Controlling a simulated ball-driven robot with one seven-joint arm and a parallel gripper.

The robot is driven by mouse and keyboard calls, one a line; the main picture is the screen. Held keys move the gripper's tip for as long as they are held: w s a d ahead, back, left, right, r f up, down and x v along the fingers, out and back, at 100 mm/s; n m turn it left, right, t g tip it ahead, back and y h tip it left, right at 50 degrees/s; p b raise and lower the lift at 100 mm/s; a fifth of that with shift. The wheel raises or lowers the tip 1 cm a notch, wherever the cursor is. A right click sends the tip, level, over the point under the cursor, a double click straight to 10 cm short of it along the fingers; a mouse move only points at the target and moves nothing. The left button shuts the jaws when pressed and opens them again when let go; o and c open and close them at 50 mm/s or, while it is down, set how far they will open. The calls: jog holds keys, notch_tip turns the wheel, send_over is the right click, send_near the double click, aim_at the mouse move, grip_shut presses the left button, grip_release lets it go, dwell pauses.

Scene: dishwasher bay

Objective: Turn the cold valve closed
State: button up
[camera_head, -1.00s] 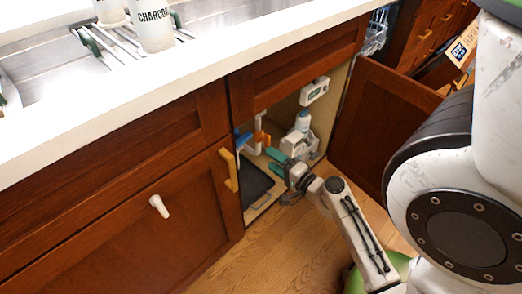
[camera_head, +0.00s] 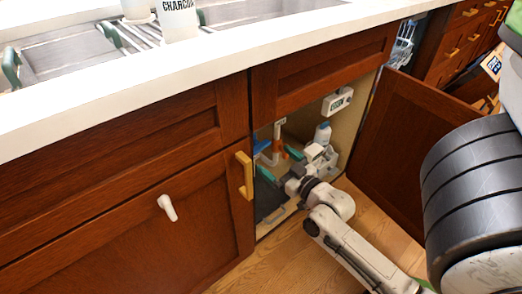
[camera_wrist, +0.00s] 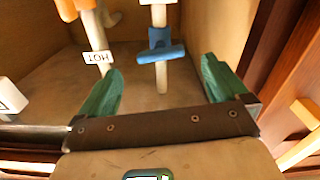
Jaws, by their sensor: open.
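The blue cold valve (camera_wrist: 160,47) sits on a pale upright pipe inside the open cabinet under the sink. In the wrist view its blue bar lies across the pipe. It also shows in the head view (camera_head: 261,146). My gripper (camera_wrist: 162,66) is open and empty. Its two green fingers stand on either side of the pipe in the picture, short of the blue valve, and I see no contact. The gripper also shows in the head view (camera_head: 276,160), inside the cabinet opening.
An orange valve (camera_wrist: 76,8) with a HOT label (camera_wrist: 97,57) is on the pipe to the left. A white bottle (camera_head: 322,133) stands inside the cabinet at the right. The open cabinet door (camera_head: 385,140) and the closed door's yellow handle (camera_head: 244,175) flank the opening.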

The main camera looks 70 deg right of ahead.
aim_at(261, 149)
jog(key=b+x, duration=0.1)
jog(key=x, duration=0.6)
jog(key=shift+w+d+b, duration=0.25)
jog(key=shift+w+b, duration=0.05)
jog(key=shift+b, duration=0.1)
jog(key=shift+c, duration=0.4)
jog(key=c, duration=0.8)
jog(key=shift+m+p, duration=0.35)
jog(key=shift+m, duration=0.15)
jog(key=shift+c, duration=0.2)
jog(key=shift+m, duration=0.4)
jog(key=o, duration=0.9)
